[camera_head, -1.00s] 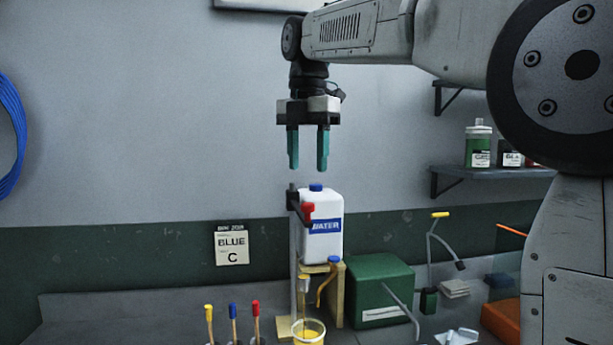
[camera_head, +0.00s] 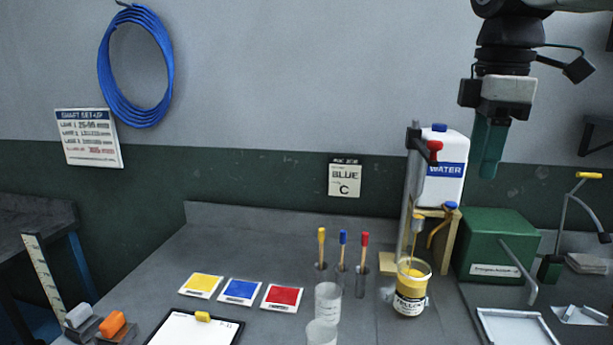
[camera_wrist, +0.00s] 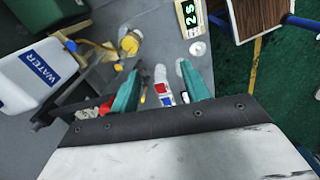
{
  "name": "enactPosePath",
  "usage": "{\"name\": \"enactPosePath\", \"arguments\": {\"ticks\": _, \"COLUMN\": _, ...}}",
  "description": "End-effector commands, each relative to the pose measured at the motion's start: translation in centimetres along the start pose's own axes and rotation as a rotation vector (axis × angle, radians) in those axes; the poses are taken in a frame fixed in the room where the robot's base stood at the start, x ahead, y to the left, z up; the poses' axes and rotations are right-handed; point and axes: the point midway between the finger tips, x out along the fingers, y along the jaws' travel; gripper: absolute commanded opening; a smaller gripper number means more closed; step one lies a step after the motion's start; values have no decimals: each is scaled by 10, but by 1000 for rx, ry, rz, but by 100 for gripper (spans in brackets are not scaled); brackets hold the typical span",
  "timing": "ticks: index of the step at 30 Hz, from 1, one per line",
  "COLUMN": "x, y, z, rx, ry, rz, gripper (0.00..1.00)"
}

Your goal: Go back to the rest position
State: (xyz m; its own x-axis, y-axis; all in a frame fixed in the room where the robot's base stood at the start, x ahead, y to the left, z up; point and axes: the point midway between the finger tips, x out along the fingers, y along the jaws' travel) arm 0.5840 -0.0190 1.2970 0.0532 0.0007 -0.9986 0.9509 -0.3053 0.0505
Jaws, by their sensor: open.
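My gripper (camera_head: 488,148) hangs at the upper right of the head view, fingers pointing down, above and right of the white water jug (camera_head: 443,185). Its teal fingers overlap from this side, but in the wrist view the fingers (camera_wrist: 163,92) stand apart with nothing between them. The jug sits on a wooden stand, well clear of the fingers, and also shows at the left of the wrist view (camera_wrist: 30,75). No marked rest position is visible.
A green box (camera_head: 497,240) and metal tray (camera_head: 515,328) are at right. Colour cards, brushes and clear cups (camera_head: 327,300) occupy the bench's middle. The air around my gripper looks clear.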

Motion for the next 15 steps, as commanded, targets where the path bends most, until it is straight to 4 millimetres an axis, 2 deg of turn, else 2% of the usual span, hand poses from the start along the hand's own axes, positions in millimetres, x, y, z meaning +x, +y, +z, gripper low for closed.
{"name": "enactPosePath", "arguments": {"ticks": 1, "x": 18, "y": -22, "z": 10, "rx": 136, "ry": 3, "rz": 8, "gripper": 46}}
{"name": "enactPosePath", "arguments": {"ticks": 3, "x": 45, "y": -49, "z": 22, "rx": 343, "ry": 8, "rz": 16, "gripper": 46}}
{"name": "enactPosePath", "arguments": {"ticks": 9, "x": 126, "y": -117, "z": 50, "rx": 880, "ry": 31, "rz": 37, "gripper": 46}}
{"name": "enactPosePath", "arguments": {"ticks": 12, "x": 158, "y": -141, "z": 59, "rx": 1073, "ry": 41, "rz": 41, "gripper": 46}}
{"name": "enactPosePath", "arguments": {"ticks": 15, "x": 178, "y": -155, "z": 64, "rx": 1195, "ry": 49, "rz": 43, "gripper": 46}}
